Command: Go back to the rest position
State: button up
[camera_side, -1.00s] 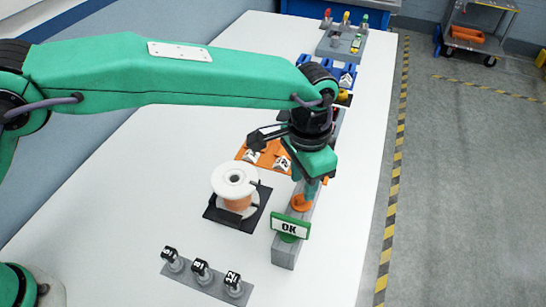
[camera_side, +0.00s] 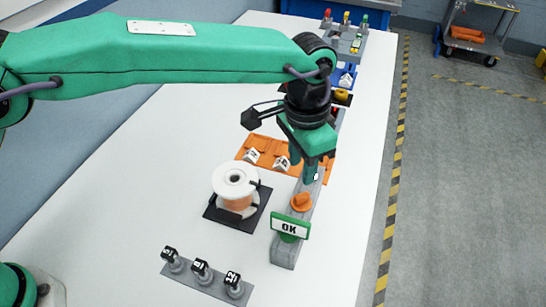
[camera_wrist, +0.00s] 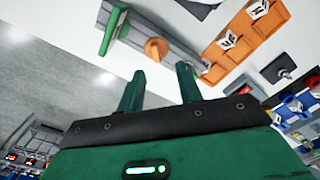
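My gripper (camera_side: 313,178) hangs above the grey rail (camera_side: 284,252). In the wrist view, its two green fingers (camera_wrist: 160,85) stand apart with nothing between them. An orange knob (camera_side: 301,202) sits on the rail, apart from the fingertips. The knob also shows in the wrist view (camera_wrist: 155,48), beyond the fingers. A green-framed sign reading OK (camera_side: 290,228) stands at the rail's near end. Part of the rail's far end is hidden by my gripper.
A white spool with copper-coloured winding (camera_side: 235,187) stands on a black base left of the rail. A grey strip with numbered posts (camera_side: 203,277) lies in front. An orange tray (camera_side: 262,149) and blue bins (camera_side: 347,72) are farther back. The table's left side is clear.

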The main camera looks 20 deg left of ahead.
jog(key=s+a+r+n+t, duration=0.1)
jog(key=a+r, duration=0.3)
jog(key=a, duration=0.4)
jog(key=s+a+r+n+t+h, duration=0.15)
jog(key=a+r, duration=0.25)
jog(key=a, duration=0.5)
jog(key=a+r+n+y, duration=0.15)
jog(key=a+r, duration=0.25)
jog(key=a, duration=0.4)
jog(key=s+a+f+n+t, duration=0.1)
jog(key=s+a+n, duration=0.1)
jog(key=s+a, duration=0.5)
jog(key=s+a+f+n+t, duration=0.2)
jog(key=s+a, duration=0.6)
jog(key=a, duration=0.1)
jog(key=shift+s+a+f+n, duration=0.2)
jog(key=shift+a+f+n, duration=0.05)
jog(key=shift+a+n, duration=0.15)
